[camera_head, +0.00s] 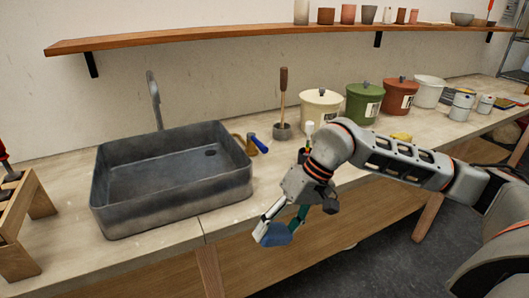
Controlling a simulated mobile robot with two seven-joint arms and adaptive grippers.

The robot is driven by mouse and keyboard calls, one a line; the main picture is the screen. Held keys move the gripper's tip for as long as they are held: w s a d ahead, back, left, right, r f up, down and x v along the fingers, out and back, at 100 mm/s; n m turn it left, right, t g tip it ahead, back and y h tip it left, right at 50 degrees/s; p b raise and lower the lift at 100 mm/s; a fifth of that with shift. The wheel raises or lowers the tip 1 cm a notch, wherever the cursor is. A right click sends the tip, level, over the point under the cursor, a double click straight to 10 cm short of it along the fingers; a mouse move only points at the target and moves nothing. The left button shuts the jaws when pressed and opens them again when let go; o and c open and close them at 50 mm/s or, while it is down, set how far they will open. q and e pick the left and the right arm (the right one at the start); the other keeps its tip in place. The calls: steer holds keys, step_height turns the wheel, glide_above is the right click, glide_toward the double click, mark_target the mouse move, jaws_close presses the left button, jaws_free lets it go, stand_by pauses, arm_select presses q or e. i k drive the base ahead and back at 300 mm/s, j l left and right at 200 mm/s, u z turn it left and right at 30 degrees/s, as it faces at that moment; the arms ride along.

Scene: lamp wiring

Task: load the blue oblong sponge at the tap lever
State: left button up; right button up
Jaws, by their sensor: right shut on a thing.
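My right gripper (276,225) reaches in from the right and hangs in front of the counter's front edge, right of the sink. It is shut on the blue oblong sponge (278,237), which shows at its fingertips; the fingers hide part of it. A small brass tap with a blue lever (259,144) lies on the counter just right of the sink, behind and above my gripper in the picture. A gap separates the sponge from it. My left gripper is not in view.
A grey sink (120,216) with a grey spout (154,98) fills the counter's left part. A wooden-handled tool (283,88) stands behind the lever. Lidded cream (318,108), green (362,104) and red (399,95) pots line the back. A wooden stand (22,222) is at far left.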

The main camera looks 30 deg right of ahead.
mark_target(250, 136)
steer(key=l, duration=1.6)
